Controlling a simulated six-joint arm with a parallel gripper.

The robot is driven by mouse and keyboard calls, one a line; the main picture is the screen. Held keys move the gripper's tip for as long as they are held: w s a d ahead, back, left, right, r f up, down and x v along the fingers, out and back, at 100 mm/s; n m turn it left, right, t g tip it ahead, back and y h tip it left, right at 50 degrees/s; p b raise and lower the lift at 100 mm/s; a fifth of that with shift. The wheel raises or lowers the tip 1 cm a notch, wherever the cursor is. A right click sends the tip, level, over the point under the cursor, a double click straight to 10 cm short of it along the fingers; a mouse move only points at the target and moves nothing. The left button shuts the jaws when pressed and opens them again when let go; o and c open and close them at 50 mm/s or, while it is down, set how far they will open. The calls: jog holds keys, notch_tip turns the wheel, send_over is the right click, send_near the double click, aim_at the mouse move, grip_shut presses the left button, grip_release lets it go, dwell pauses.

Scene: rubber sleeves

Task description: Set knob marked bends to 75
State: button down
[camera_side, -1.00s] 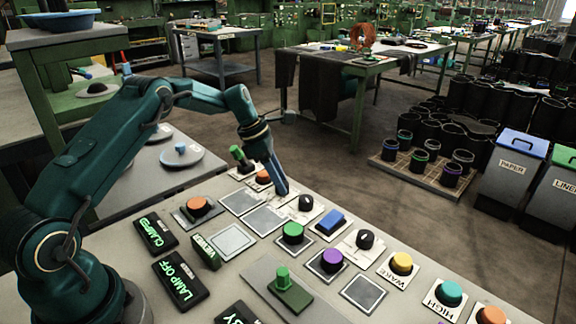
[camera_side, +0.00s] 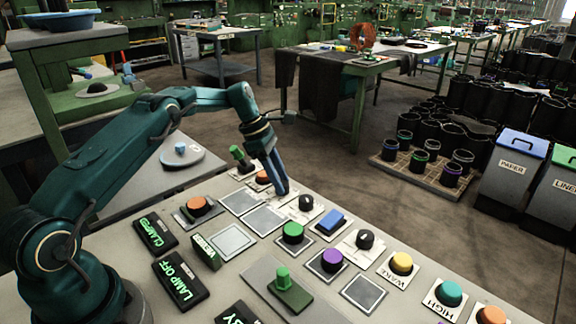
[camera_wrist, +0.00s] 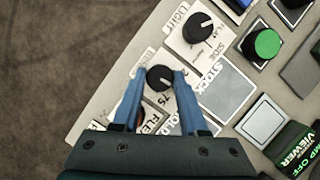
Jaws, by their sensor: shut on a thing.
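My gripper (camera_wrist: 161,76) is over the panel in the wrist view, its two blue fingers shut on a small black knob (camera_wrist: 160,78). The number 75 is printed on the plate just below this knob. The rest of its label is mostly covered or too small to read, and I cannot tell exactly where its pointer stands. In the side view my gripper (camera_side: 283,193) reaches down to the panel, and the fingers hide the held knob.
A second black knob marked LIGHT (camera_wrist: 197,27) stands close by, also seen in the side view (camera_side: 306,202). An orange button (camera_side: 262,178), a green button (camera_side: 293,231) and a blue button (camera_side: 331,222) surround the spot. The panel edge is near.

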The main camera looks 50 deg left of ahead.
jog(key=shift+c, duration=2.2)
grip_release()
jog(key=shift+v, duration=2.6)
